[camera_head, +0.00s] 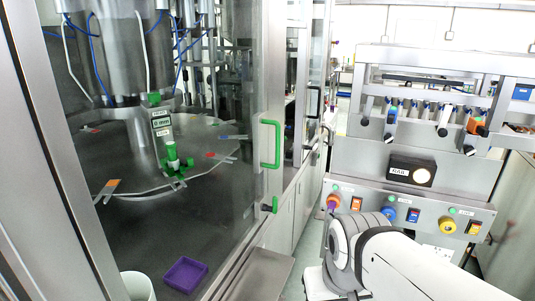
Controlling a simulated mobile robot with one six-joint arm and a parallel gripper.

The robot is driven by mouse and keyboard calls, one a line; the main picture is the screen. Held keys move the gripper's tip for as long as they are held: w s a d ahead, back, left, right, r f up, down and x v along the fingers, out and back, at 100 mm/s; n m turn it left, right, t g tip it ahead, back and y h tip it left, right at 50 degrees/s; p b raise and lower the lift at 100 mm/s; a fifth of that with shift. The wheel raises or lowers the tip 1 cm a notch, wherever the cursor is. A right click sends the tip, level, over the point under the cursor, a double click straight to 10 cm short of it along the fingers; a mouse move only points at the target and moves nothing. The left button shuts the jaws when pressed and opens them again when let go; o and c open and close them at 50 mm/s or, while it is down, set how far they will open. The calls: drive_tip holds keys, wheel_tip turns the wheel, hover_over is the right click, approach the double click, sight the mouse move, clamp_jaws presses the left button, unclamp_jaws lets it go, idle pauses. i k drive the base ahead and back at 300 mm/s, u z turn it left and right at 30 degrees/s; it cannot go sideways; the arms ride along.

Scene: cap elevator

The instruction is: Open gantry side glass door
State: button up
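A large glass door (225,165) of the gantry enclosure fills the left half of the head view. It appears shut against its metal frame. A green D-shaped handle (277,143) stands upright at its right edge, with a smaller green knob or latch (270,206) below it. My white arm (395,265) reaches in at the lower right, apart from the handle. Its gripper does not show, so its opening and any contact are hidden.
Behind the glass are a round metal table (140,165), a green fixture (173,163) and a purple tray (186,274). A control panel (405,215) with coloured knobs stands behind my arm at right. A narrow strip of floor (312,235) runs between cabinets and panel.

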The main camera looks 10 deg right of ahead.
sight(20, 19)
drive_tip(key=z, duration=0.25)
drive_tip(key=i, duration=0.9)
drive_tip(key=u, duration=0.4)
